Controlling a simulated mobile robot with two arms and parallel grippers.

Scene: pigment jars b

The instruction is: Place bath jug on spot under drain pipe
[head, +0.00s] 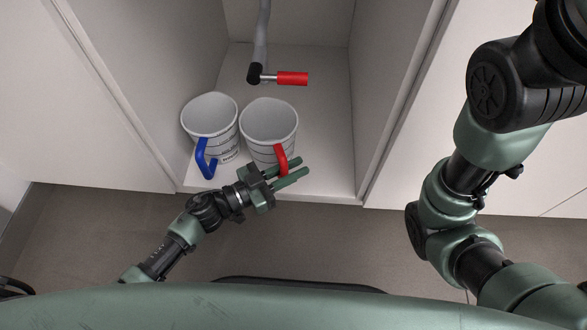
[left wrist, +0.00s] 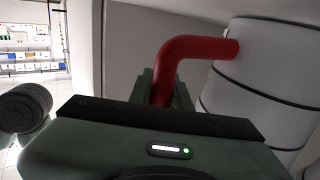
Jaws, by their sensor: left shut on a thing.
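A white jug with a red handle (head: 268,122) stands upright at the front of the open cabinet. My left gripper (head: 300,167) is shut on the red handle; in the left wrist view the handle (left wrist: 180,58) rises between the fingers, and the white jug body (left wrist: 255,85) is at the right. A similar white jug with a blue handle (head: 211,115) stands close beside it on the left. The drain pipe (head: 262,35) comes down at the back of the cabinet to a black valve with a red lever (head: 293,78). My right gripper is out of view.
The cabinet floor (head: 325,140) is clear to the right of the jugs and under the pipe. Side walls (head: 175,55) bound the opening at left and right. The red lever sticks out to the right above the floor, behind the jugs.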

